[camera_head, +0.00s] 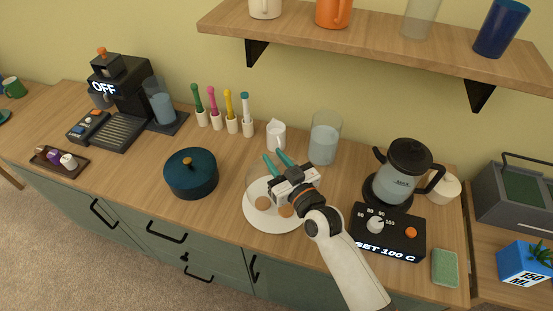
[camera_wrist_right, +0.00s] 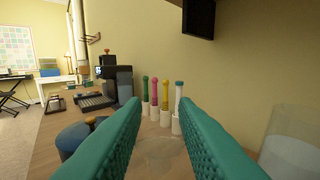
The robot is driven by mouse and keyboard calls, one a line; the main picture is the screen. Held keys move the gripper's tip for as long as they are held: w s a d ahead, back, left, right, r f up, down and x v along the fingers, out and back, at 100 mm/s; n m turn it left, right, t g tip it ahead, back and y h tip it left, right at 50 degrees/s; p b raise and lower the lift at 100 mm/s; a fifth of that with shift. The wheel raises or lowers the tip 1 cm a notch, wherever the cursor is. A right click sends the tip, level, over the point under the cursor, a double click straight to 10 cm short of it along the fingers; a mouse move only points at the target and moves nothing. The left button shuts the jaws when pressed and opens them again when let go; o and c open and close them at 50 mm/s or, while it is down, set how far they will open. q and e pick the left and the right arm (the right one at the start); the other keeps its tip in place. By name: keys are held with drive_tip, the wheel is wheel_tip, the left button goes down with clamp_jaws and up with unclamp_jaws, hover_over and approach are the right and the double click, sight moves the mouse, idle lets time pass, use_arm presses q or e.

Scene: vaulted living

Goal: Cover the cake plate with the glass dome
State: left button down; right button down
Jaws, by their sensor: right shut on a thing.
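A white cake plate (camera_head: 264,222) with small brown pieces on it sits near the counter's front edge in the head view. The clear glass dome (camera_head: 257,182) shows faintly over the plate, partly hidden by my right gripper and arm. My right gripper (camera_head: 279,160) is above the plate and shut on the dome, with its teal fingers pointing to the back. In the right wrist view a faint clear surface of the dome (camera_wrist_right: 165,150) shows between the fingers. I cannot tell whether the dome's rim touches the plate. My left gripper is not in view.
A blue pot (camera_head: 191,180) stands left of the plate. A glass container (camera_head: 324,140) and a white jug (camera_head: 276,136) stand behind it. A kettle (camera_head: 400,180) and its control box (camera_head: 385,238) stand to the right. A shelf (camera_head: 380,42) hangs above the back.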

drive_tip(key=shift+r, duration=0.1)
drive_tip(key=shift+f+b, duration=1.8)
drive_tip(key=shift+f, duration=1.4)
drive_tip(key=shift+f+b, duration=0.25)
drive_tip(key=shift+b, duration=0.1)
drive_tip(key=c, duration=1.1)
unclamp_jaws()
drive_tip(key=shift+o, duration=0.2)
drive_tip(key=shift+f, duration=0.1)
